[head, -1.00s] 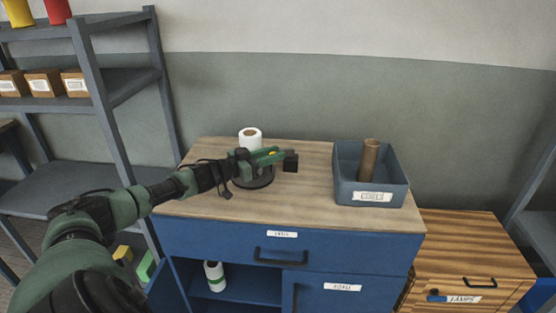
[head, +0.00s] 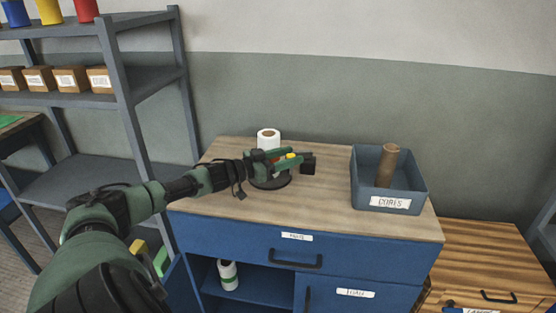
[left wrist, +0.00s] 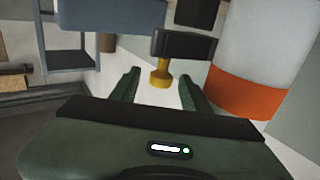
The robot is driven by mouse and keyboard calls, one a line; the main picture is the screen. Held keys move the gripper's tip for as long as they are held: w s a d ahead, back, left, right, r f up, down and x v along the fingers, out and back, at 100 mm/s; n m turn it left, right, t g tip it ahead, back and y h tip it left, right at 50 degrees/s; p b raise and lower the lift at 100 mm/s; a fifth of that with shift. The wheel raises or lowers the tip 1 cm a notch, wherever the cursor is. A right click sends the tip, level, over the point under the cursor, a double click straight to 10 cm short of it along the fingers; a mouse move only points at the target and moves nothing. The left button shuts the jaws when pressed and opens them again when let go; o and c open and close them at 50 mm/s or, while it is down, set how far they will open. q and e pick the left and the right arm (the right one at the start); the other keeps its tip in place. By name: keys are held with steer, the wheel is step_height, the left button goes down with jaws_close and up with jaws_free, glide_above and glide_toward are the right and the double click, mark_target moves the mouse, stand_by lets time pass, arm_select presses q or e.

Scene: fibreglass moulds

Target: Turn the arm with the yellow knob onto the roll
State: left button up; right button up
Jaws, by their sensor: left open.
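A yellow knob (left wrist: 160,74) sits on the end of a dark arm (left wrist: 184,45) in the left wrist view; it also shows in the head view (head: 291,156). A dark block (head: 308,165) shows just beyond the knob. My left gripper (head: 289,158) is open, its green fingers on either side of the knob with gaps in the left wrist view (left wrist: 160,80). The white roll (head: 268,139) stands upright behind the gripper on a dark round base (head: 272,182). Its side carries an orange band in the left wrist view (left wrist: 262,50). My right gripper is not visible.
A grey-blue bin (head: 422,188) holding a brown core (head: 387,165) stands right on the wooden-topped blue cabinet (head: 330,220). Another roll (head: 228,275) is inside the cabinet's open compartment. Shelving (head: 150,100) is at left. The worktop's front is clear.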

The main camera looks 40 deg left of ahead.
arm_select(q)
steer(key=v, duration=0.4)
steer(key=shift+s, duration=0.4)
steer(key=shift+p+v, duration=0.5)
steer(key=shift+v, duration=0.6)
steer(key=shift+a, duration=0.1)
